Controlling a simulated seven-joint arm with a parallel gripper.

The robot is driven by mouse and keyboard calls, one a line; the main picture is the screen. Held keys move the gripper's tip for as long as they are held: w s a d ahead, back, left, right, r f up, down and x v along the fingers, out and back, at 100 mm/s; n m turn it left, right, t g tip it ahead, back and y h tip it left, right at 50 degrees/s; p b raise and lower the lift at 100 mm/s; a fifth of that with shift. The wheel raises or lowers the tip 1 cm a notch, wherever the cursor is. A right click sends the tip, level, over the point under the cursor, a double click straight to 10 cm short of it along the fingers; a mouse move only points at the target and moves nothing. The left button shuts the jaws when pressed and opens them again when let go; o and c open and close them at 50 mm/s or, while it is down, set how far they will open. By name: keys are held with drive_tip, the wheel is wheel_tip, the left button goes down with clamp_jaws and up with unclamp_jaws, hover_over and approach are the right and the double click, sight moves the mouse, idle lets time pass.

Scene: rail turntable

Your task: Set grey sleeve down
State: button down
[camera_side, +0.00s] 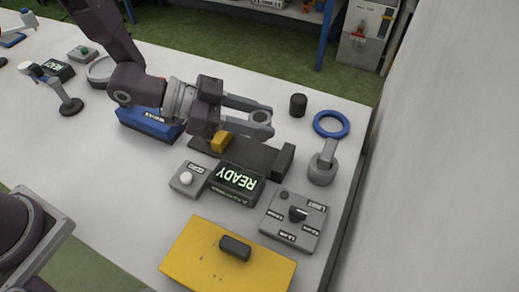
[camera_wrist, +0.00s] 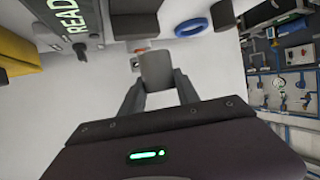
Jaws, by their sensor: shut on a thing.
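My gripper (camera_side: 266,119) is above the table, over the far side of the dark rail. Its two fingers are shut around the grey sleeve (camera_side: 259,116), which is partly hidden by them in the side view. In the wrist view the grey sleeve (camera_wrist: 157,70) shows as a plain grey cylinder between the fingertips (camera_wrist: 158,88). The sleeve appears to be held clear of the table; the exact gap under it cannot be told.
The dark rail (camera_side: 252,154) carries a yellow block (camera_side: 221,142) and has an end block (camera_side: 284,161). The READY display (camera_side: 237,184) is in front. White table between them is clear.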

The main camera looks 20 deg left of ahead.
wheel_tip(320, 180, down, 8)
drive_tip(key=shift+r, duration=0.15)
drive_tip(key=c, duration=1.2)
unclamp_jaws()
drive_tip(key=shift+o, duration=0.2)
drive_tip(key=v, duration=1.2)
